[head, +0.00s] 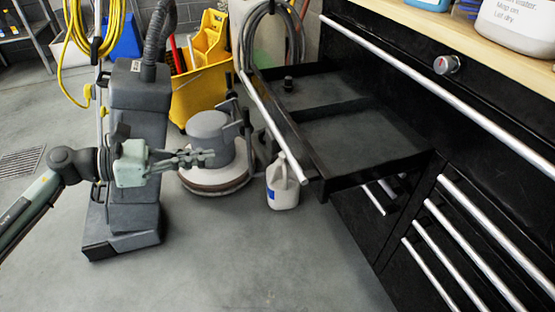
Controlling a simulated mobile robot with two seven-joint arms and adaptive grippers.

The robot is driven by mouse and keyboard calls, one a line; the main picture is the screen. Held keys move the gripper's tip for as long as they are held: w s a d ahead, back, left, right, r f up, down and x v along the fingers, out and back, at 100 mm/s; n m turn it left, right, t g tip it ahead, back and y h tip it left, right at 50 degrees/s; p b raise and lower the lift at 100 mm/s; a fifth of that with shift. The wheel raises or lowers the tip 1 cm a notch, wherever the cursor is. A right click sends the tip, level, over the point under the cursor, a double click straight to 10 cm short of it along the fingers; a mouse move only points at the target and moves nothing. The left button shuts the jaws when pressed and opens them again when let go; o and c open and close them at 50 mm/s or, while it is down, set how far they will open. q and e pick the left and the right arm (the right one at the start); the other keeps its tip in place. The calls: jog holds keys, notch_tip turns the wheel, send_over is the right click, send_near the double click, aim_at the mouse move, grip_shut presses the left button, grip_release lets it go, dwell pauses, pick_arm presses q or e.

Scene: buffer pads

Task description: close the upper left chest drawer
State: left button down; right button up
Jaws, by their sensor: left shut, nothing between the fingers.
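The black tool chest (400,55) stands on the right. Its upper left drawer (355,140) is pulled far out, showing a dark interior split by a divider. A long silver handle (270,118) runs along its front edge, facing left. A small dark item (288,84) shows at the drawer's far end. My left gripper (208,158) is shut and empty, pointing right, to the left of the drawer front and apart from it. My right gripper is out of view.
A grey floor machine (208,127) stands behind my left gripper. A white jug (283,185) stands on the floor by the drawer's near front corner. A tall grey cleaner (135,125) and a yellow mop bucket (195,95) stand at the back left. The floor in front is clear.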

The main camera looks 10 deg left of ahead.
pick_arm(q)
jog(key=p, duration=0.2)
send_near(284, 151)
jog(key=x, duration=0.6)
jog(key=shift+a, duration=0.1)
jog(key=shift+w+d+f, duration=0.2)
jog(key=shift+w+d, duration=0.05)
jog(key=shift+d, duration=0.15)
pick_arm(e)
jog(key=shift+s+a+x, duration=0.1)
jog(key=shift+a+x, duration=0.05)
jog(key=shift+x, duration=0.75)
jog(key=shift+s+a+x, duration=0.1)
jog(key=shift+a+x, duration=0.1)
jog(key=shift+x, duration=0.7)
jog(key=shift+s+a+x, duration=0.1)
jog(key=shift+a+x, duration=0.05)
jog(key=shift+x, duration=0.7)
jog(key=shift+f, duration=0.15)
